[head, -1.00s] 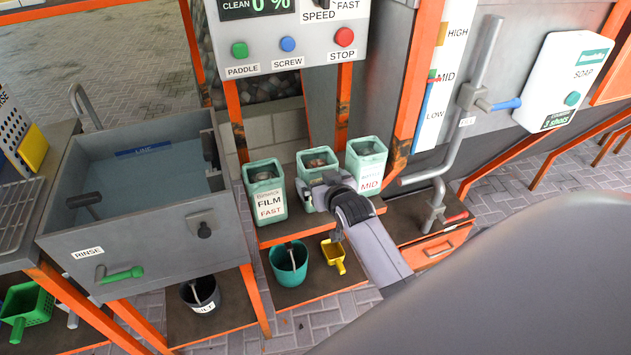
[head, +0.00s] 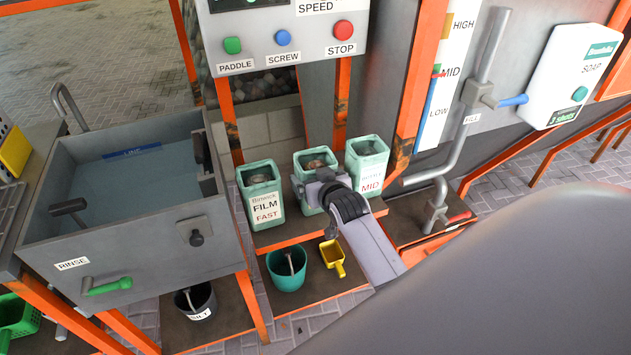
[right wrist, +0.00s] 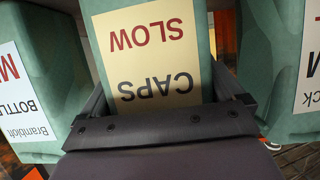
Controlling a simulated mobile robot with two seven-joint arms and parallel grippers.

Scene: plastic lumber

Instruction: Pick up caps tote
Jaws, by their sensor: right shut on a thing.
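The caps tote (head: 315,159) is the middle of three pale green open-topped totes on the shelf in the head view, with something brownish inside. In the right wrist view its cream label (right wrist: 150,65), reading CAPS SLOW, appears upside down. My right gripper (head: 316,188) is at the front of this tote, with one dark finger on each side of it in the wrist view (right wrist: 165,98). It is shut on the tote, which looks upright and level with its neighbours. The gripper hides its front in the head view. My left gripper is not in view.
The film tote (head: 262,190) stands close on the left and the bottle tote (head: 367,160) close on the right. An orange post (head: 408,100) rises beside the bottle tote. Below are a teal bucket (head: 287,275) and yellow scoop (head: 333,256). The rinse tank (head: 140,255) is left.

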